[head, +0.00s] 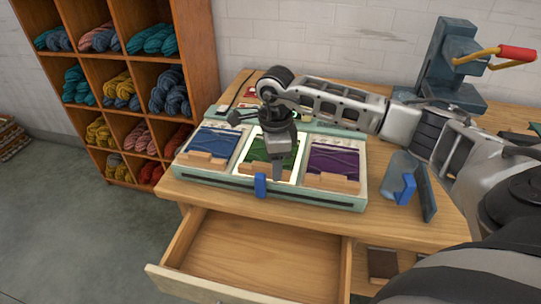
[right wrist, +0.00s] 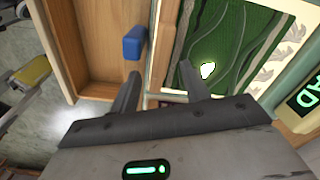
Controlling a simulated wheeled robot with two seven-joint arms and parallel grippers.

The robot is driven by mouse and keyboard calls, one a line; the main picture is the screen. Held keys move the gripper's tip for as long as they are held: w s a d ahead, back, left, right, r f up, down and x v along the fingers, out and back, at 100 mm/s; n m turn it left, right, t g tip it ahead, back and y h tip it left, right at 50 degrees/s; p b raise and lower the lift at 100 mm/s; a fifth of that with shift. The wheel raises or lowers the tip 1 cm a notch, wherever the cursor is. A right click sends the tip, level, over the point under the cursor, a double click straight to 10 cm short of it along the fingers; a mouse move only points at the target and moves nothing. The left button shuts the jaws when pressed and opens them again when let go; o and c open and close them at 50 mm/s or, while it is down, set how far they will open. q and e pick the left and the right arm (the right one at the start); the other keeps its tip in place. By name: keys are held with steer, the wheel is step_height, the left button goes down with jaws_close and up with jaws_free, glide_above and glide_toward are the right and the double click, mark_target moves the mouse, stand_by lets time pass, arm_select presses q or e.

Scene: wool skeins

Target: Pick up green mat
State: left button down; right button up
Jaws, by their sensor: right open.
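The green mat (head: 256,146) lies in the middle compartment of a pale green tray (head: 352,201), with a lit white border around it. A blue panel (head: 210,141) is to its left and a purple panel (head: 334,160) to its right. My right gripper (head: 278,176) hangs over the middle compartment and hides part of the mat. In the right wrist view the mat (right wrist: 240,45) shows at the upper right, and the right gripper (right wrist: 157,85) is open with its fingers apart and nothing between them. My left gripper is not in view.
An open, empty wooden drawer (head: 255,254) juts out below the tray. A blue block (head: 261,186) sits on the tray's front edge. A blue-grey holder (head: 399,180) and a press with a red handle (head: 517,53) stand to the right. Wool shelves (head: 120,75) stand left.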

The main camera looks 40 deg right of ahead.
jaws_close()
steer(key=shift+r, duration=0.2)
